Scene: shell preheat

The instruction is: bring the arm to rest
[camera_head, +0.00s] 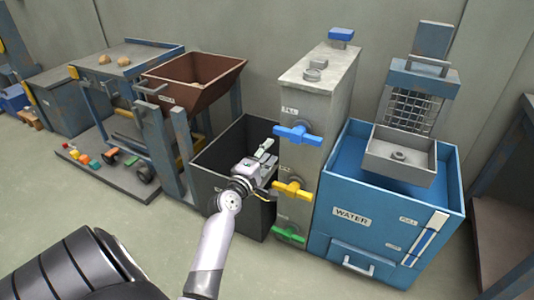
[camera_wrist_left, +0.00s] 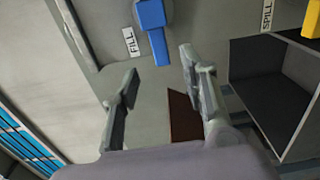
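My left gripper (camera_head: 262,158) is in the middle of the head view, in front of the dark open bin and left of the grey valve cabinet. In the left wrist view its two fingers (camera_wrist_left: 158,95) are spread apart with nothing between them. A blue valve handle (camera_head: 298,134) on the cabinet (camera_head: 318,95) lies to the right of the gripper; it also shows in the wrist view (camera_wrist_left: 153,30), beyond the fingers and next to a FILL label. The gripper appears apart from the handle. My right gripper is in neither view.
The dark bin (camera_head: 205,165) stands behind my left arm. Yellow (camera_head: 292,190) and green (camera_head: 289,234) handles stick out lower on the cabinet. A blue WATER tank (camera_head: 350,216) stands to the right, a brown hopper (camera_head: 195,75) behind left. The floor at front left is open.

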